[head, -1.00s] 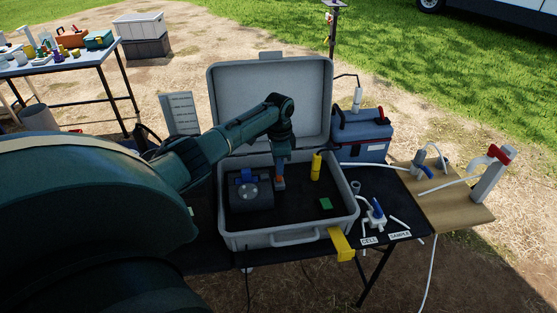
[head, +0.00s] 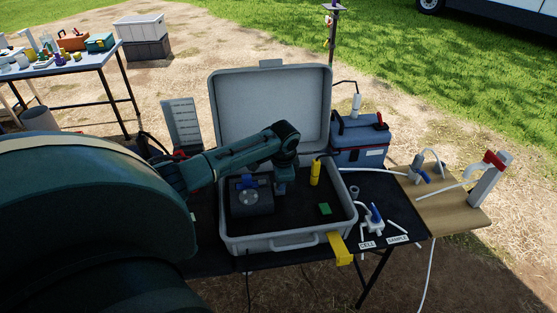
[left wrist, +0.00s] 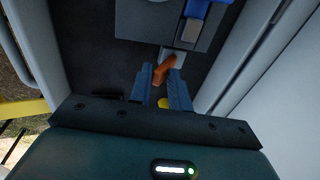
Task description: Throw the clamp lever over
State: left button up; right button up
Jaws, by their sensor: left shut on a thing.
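The clamp lever (left wrist: 165,68) shows in the left wrist view as a short orange handle joined to a light metal piece beside the dark grey unit (left wrist: 160,22). My left gripper (left wrist: 159,72) is shut on the orange handle, with one finger on each side. The handle lies slanted between the fingertips. In the head view the dark unit (head: 252,197), with a blue part on top, sits in the left half of the open grey case. My left gripper (head: 280,189) reaches down at its right side and hides the lever there. My right gripper is not in view.
In the case (head: 290,241) a yellow cylinder (head: 315,173) stands right of my gripper, with a green block (head: 324,208) nearby. The raised lid (head: 270,100) stands behind. A blue box (head: 360,140) and white tubing are to the right.

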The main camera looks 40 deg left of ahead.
pick_arm(q)
jog(key=shift+s+d+f, duration=0.15)
jog(key=shift+f, duration=0.05)
jog(key=shift+o, duration=0.6)
jog(key=shift+s+d+f+t+y, duration=0.6)
jog(key=shift+s+d+f+y, duration=0.3)
jog(key=shift+f, duration=0.35)
jog(key=o, duration=0.6)
jog(key=shift+s+d, duration=0.1)
jog(key=shift+d, duration=0.15)
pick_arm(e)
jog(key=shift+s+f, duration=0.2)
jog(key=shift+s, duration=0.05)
pick_arm(q)
jog(key=shift+a, duration=0.1)
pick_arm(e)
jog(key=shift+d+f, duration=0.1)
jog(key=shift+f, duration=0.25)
pick_arm(q)
jog(key=shift+r, duration=0.35)
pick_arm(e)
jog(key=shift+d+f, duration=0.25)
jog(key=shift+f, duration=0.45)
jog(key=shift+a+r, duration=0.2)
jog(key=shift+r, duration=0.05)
pick_arm(q)
jog(key=v, duration=1.3)
jog(key=shift+w, duration=0.25)
